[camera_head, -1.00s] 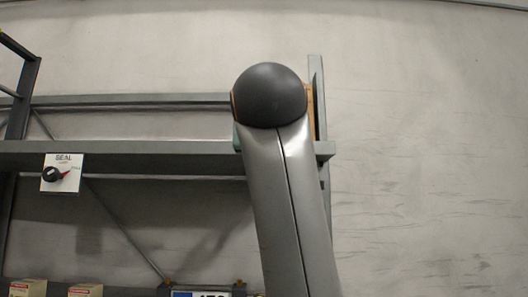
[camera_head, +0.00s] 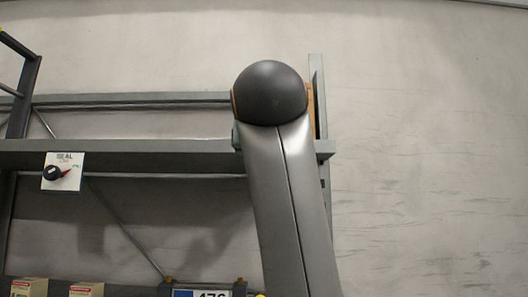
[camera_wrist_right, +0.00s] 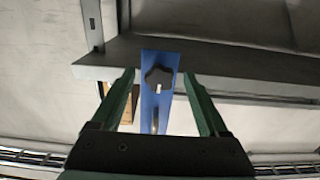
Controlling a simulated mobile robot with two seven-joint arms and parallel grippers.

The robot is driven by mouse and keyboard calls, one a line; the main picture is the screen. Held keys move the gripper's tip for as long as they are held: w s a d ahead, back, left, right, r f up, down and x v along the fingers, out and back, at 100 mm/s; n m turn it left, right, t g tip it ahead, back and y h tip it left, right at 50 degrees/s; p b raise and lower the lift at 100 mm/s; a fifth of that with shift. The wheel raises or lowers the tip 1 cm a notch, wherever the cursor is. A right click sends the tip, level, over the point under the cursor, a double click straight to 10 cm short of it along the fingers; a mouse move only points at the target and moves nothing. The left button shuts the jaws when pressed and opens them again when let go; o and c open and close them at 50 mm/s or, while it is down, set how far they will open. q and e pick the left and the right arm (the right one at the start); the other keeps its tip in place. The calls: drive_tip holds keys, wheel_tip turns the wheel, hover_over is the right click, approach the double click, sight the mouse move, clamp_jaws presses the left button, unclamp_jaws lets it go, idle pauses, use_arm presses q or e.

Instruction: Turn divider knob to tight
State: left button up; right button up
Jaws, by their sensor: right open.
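A dark star-shaped knob (camera_wrist_right: 158,76) sits on an upright blue plate (camera_wrist_right: 149,57) in the right wrist view. A small pale mark shows just below the knob. The plate stands against the edge of a grey beam. My right gripper (camera_wrist_right: 158,73) has its two green fingers spread, one to each side of the knob and plate, with gaps between. In the head view my grey arm with its dark round joint fills the middle, and I cannot see the blue plate or the gripper there. My left gripper is not in view.
A white SEAL panel (camera_head: 75,159) with a black knob (camera_head: 53,173) and red pointer hangs on the grey shelf beam (camera_head: 140,156) at left. Small boxes (camera_head: 29,287) and a numbered sign (camera_head: 207,293) stand low. The wall at right is bare.

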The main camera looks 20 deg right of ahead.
drive_tip(key=b+v, duration=0.3)
drive_tip(key=v, duration=0.9)
drive_tip(key=shift+s, duration=0.25)
drive_tip(key=shift+a, duration=0.1)
